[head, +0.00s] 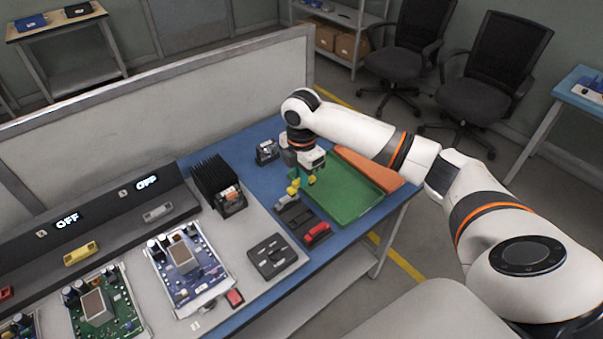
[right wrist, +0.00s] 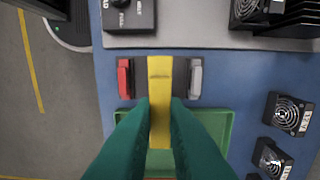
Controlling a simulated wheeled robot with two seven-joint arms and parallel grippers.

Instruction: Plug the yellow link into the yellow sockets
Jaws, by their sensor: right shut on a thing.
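My right gripper (head: 303,180) is shut on the yellow link (right wrist: 160,75), a long flat bar that points away between the green fingers (right wrist: 160,112) in the right wrist view. In the head view the yellow link (head: 293,187) is small and partly hidden, held above a dark rack (head: 297,217). The rack bears a red link (head: 317,232) and a grey link (right wrist: 195,78). A yellow socket block (head: 81,254) sits on the dark console at left, under an OFF display; its holes are too small to make out. My left gripper is not in view.
A green tray (head: 352,205) lies right of the rack. A black finned block (head: 212,180), a dark switch box (head: 271,256) and circuit boards (head: 184,268) stand between the rack and the console (head: 120,225). A grey socket block (head: 157,212) is further along it.

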